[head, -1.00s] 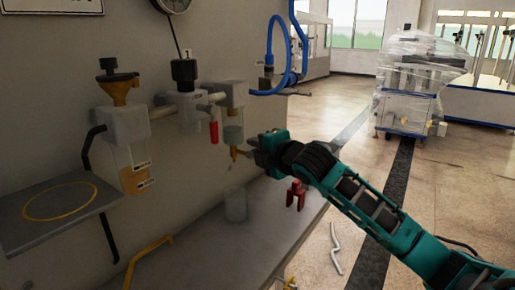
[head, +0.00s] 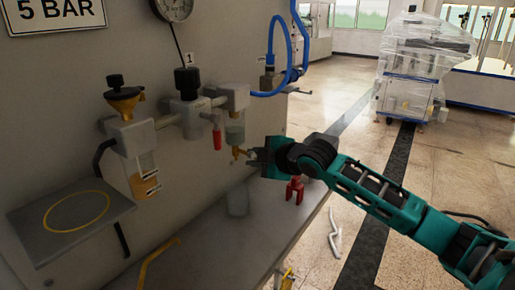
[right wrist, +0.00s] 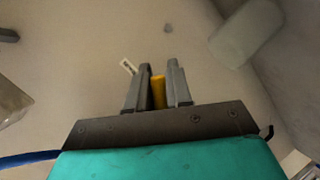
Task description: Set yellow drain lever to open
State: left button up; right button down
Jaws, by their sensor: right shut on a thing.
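The yellow drain lever (head: 239,152) sits under the small clear bowl (head: 236,133) at the right end of the wall-mounted air unit. My right gripper (head: 254,158) reaches it from the right. In the right wrist view the yellow lever (right wrist: 158,92) lies between the two grey fingers (right wrist: 158,88), which are shut on it. The lever's exact angle is hard to tell, as the gripper covers much of it. A small white label (right wrist: 127,66) shows beside the left finger in that view. My left gripper is not in view.
A red clamp-like part (head: 295,190) is at the bench's right edge. A red handle (head: 217,138) hangs left of the bowl. A blue hose (head: 272,92) loops above.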

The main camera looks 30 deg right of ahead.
jog(key=shift+s+a+f+m+g+y, duration=0.2)
jog(key=shift+a+f+m+g+y, duration=0.25)
jog(key=shift+m+y, duration=0.4)
jog(key=shift+s+a+f+m+g+y, duration=0.3)
jog(key=shift+a+m+y, duration=0.3)
jog(key=shift+m, duration=0.5)
jog(key=shift+s+a+f+m+g+y, duration=0.15)
jog(key=shift+a+f+m+g+y, duration=0.3)
jog(key=shift+m+y, duration=0.4)
jog(key=shift+a+r, duration=0.1)
jog(key=shift+r, duration=0.05)
jog(key=c, duration=1.1)
grip_release()
jog(key=shift+c, duration=0.2)
jog(key=shift+r, duration=0.1)
